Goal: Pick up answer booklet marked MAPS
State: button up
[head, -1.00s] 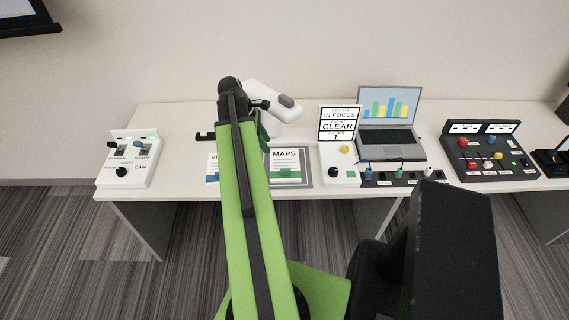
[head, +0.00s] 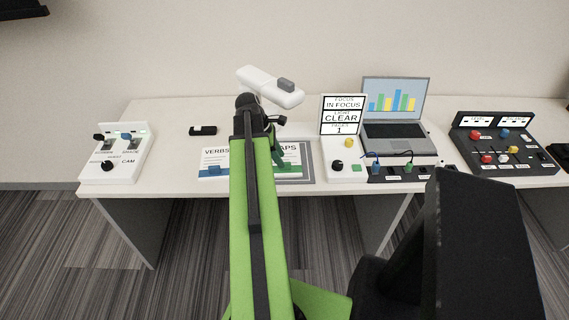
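The MAPS booklet (head: 291,160) lies on a grey mat (head: 308,171) on the white table. It is white with a green lower band, and my arm hides its left part, so only "APS" of its title shows. The VERBS booklet (head: 213,159), white with a blue band and a blue tab, lies to its left, partly behind my arm. My gripper (head: 280,158) shows only as a small dark green part past the end of my arm, over the MAPS booklet. Its fingertips are too small and hidden to read, and I cannot tell whether it touches the booklet.
A white document camera (head: 268,86) stands behind the booklets. A small black object (head: 203,131) lies to the left. The CAM panel (head: 118,157) is at far left. A focus panel (head: 343,120), laptop (head: 395,115) and black control box (head: 500,146) stand to the right.

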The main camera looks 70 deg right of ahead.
jog(key=b+x, duration=0.2)
jog(key=x, duration=0.2)
jog(key=shift+w, duration=0.1)
jog(key=shift+r, duration=0.15)
grip_shut()
